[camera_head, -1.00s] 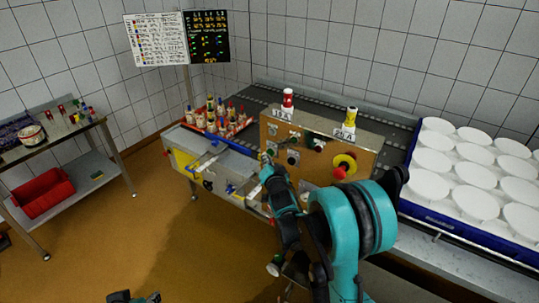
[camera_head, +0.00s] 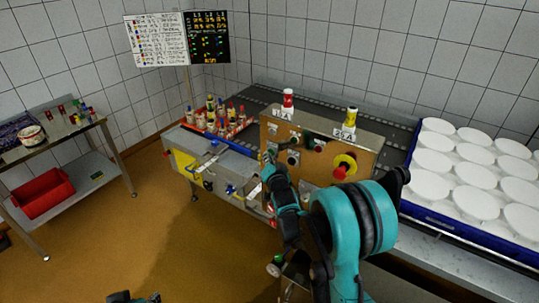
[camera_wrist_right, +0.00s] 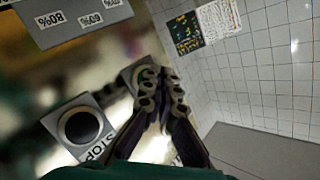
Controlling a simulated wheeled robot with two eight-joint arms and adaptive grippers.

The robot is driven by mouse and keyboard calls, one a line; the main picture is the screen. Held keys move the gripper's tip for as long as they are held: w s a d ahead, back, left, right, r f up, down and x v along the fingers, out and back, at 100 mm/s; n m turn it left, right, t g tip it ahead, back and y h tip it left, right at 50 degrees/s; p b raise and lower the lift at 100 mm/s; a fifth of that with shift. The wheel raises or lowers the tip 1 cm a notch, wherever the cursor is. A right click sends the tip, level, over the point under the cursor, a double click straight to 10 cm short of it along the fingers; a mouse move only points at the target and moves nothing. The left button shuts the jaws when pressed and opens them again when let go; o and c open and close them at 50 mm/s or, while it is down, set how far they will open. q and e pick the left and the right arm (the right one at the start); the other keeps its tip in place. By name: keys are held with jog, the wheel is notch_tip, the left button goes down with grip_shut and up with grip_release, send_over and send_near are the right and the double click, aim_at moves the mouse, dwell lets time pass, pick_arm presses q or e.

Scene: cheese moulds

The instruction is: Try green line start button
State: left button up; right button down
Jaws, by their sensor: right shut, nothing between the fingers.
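The brown control panel (camera_head: 366,158) stands on the conveyor bench, with several buttons and switches on its front. A small dark green control (camera_head: 308,143) shows on its upper part; I cannot read its label. My right gripper (camera_head: 267,160) is shut and empty at the panel's left side. In the right wrist view its closed fingertips (camera_wrist_right: 161,76) overlap a grey square button plate (camera_wrist_right: 133,72), partly hidden behind them. I cannot tell whether they touch it. A dark round button (camera_wrist_right: 82,127) marked STOP is to their left.
Red (camera_head: 288,98) and yellow (camera_head: 352,117) lamps stand on the panel, and a red mushroom knob (camera_head: 341,171) juts from its front. A rack of bottles (camera_head: 216,124) is at left. A blue tray (camera_head: 437,219) of white moulds is at right. The floor at left is open.

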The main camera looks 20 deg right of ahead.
dwell(0.3)
jog(key=shift+s+a, duration=0.55)
jog(key=shift+a, duration=0.1)
jog(key=s+a, duration=0.1)
jog(key=a, duration=0.1)
jog(key=s+a+b, duration=0.1)
jog(key=s+a, duration=0.1)
dwell(0.5)
dwell(0.6)
jog(key=s+f+n+g+b, duration=0.3)
jog(key=s+f, duration=0.1)
jog(key=s, duration=0.7)
jog(key=s+a+f+n+g+y+b, duration=0.1)
jog(key=s+f+n+g+b, duration=0.2)
jog(key=s, duration=0.9)
jog(key=s+f+n+g+y+b, duration=0.1)
jog(key=s+f, duration=0.5)
jog(key=s, duration=0.6)
jog(key=n+g+b, duration=0.1)
jog(key=g+b, duration=0.1)
jog(key=b, duration=0.1)
jog(key=shift+a+n, duration=0.4)
